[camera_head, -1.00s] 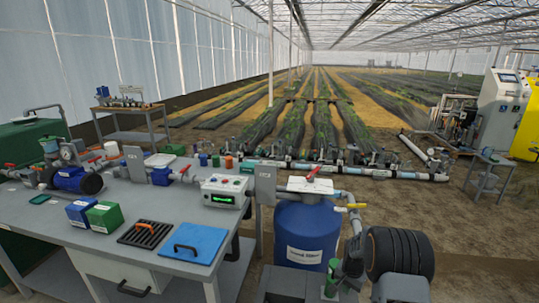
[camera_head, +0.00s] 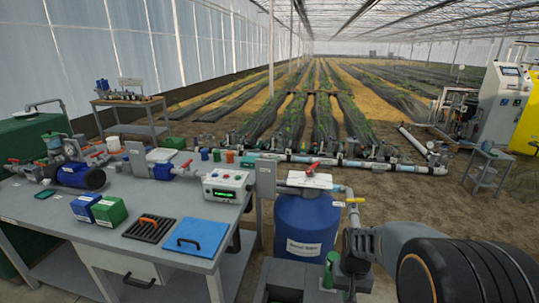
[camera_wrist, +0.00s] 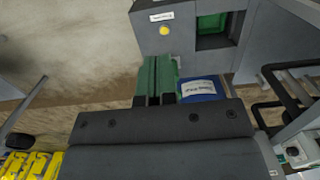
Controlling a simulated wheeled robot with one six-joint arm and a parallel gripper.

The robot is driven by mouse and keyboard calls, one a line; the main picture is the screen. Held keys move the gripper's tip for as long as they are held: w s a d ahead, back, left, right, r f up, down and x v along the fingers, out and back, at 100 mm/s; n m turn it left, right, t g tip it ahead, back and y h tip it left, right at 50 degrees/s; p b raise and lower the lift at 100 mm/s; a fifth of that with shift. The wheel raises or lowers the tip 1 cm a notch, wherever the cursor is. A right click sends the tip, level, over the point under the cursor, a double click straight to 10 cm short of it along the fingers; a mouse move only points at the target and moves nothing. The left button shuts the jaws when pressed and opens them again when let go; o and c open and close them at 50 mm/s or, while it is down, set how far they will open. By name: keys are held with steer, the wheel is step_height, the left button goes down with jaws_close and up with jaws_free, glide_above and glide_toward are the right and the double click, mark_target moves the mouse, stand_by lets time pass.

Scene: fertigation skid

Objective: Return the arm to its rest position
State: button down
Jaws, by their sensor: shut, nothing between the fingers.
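My gripper (camera_wrist: 157,66) shows in the wrist view as two green fingers lying side by side, shut with nothing between them. A blue tank (camera_wrist: 199,90) with a white label shows just right of the fingers; whether they touch it cannot be told. In the head view my arm (camera_head: 410,240) is folded at the lower right, with its large dark joint close to the camera. The same blue tank (camera_head: 305,225) stands left of the arm. A small green upright shape (camera_head: 331,268) beside the arm's end appears to be my fingers.
A grey workbench (camera_head: 60,215) at the left bears a blue pump (camera_head: 80,175), a control box (camera_head: 228,187), blue and green boxes, a black tray and a blue folder (camera_head: 195,237). A red-handled valve (camera_head: 311,171) tops the tank. Bare soil (camera_head: 420,205) lies open at the right.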

steer(key=s+a+r+n+t+p, duration=0.1)
steer(key=s+r, duration=0.3)
steer(key=r, duration=0.4)
steer(key=s+a+r+n+t+p, duration=0.1)
steer(key=s+a+r+t+p, duration=0.1)
steer(key=s+r, duration=0.3)
step_height(320, 180, up, 3)
steer(key=shift+a+t+p, duration=0.3)
steer(key=shift+a+t, duration=0.4)
steer(key=shift+a, duration=0.15)
